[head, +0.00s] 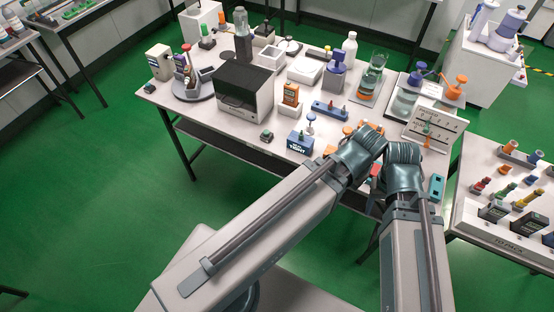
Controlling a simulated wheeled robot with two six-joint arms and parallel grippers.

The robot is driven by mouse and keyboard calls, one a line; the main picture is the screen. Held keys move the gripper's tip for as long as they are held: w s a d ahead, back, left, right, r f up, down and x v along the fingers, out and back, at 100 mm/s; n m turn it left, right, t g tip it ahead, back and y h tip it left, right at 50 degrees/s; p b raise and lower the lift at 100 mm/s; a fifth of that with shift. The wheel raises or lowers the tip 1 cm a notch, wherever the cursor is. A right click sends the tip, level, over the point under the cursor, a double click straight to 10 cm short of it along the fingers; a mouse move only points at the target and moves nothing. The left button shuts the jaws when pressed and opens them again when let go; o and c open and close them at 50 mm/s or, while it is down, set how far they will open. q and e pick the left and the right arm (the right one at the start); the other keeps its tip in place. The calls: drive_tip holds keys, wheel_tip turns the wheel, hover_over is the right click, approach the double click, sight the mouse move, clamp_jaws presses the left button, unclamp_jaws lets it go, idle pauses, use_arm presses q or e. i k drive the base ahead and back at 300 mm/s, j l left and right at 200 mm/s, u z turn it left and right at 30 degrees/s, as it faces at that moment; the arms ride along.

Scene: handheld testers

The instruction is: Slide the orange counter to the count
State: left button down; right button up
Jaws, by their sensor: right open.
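A white upright panel (437,124) with rows of small marks stands at the right front of the table. A small orange piece (426,142) shows low on its front; I take it for the orange counter, but it is too small to be sure. My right gripper (404,154) is just left of the panel's lower part, open, with no object seen in it. My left gripper (368,140) is close beside it on the left. My wrists largely hide the fingers, so the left jaws cannot be made out. Whether either gripper touches the panel cannot be told.
A blue box tester (300,142) and a blue bar (329,110) lie left of my wrists. A dark box (244,92), an orange device (290,94) and a glass jar (372,74) stand farther back. A side table (492,222) with several colored pegs is at right.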

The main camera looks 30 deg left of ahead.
sight(427, 144)
drive_tip(key=k+l+u, duration=0.15)
drive_tip(key=u, duration=0.2)
drive_tip(key=k+l+u, duration=0.15)
drive_tip(key=l+u, duration=0.2)
drive_tip(key=k+l+u, duration=0.1)
drive_tip(key=u, duration=0.2)
drive_tip(key=k, duration=0.05)
